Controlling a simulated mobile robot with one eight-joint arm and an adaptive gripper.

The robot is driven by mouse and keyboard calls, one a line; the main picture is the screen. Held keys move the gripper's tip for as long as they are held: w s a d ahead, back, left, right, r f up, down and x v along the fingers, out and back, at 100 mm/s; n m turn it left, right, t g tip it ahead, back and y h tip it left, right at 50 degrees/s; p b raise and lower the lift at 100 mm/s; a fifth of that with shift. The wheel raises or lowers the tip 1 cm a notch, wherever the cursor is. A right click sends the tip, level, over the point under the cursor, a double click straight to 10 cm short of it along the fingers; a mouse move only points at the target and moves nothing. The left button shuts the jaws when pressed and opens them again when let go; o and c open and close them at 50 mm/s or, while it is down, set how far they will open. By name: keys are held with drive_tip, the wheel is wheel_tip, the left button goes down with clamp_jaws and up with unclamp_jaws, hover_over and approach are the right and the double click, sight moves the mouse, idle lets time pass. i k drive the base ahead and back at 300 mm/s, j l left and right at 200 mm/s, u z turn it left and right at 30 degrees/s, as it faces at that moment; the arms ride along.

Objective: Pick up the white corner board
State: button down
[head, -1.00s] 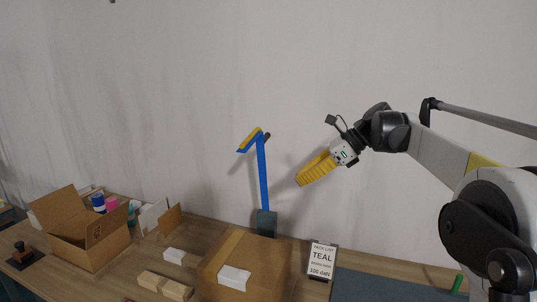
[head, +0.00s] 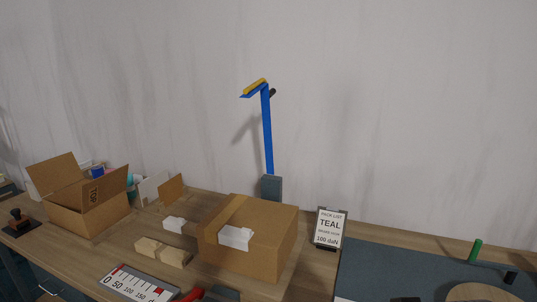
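A white folded piece (head: 235,237), which looks like a corner board, lies over the top front edge of the closed cardboard box (head: 262,260). A second small white piece (head: 175,225) lies on the table just left of that box and looks similar. I cannot tell for sure which of them is the white corner board. My gripper is not in view, so its state is hidden.
An open cardboard box (head: 75,215) stands at left. Tan blocks (head: 163,252), a scale plate (head: 138,284) and a red object (head: 191,295) lie in front. A blue upright (head: 267,135) stands behind the closed box, a sign (head: 329,228) to its right. The dark mat (head: 385,265) has clear room.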

sight(172, 224)
drive_tip(key=j, duration=0.75)
drive_tip(key=i+j, duration=0.1)
drive_tip(key=j, duration=0.65)
drive_tip(key=i+j, duration=0.2)
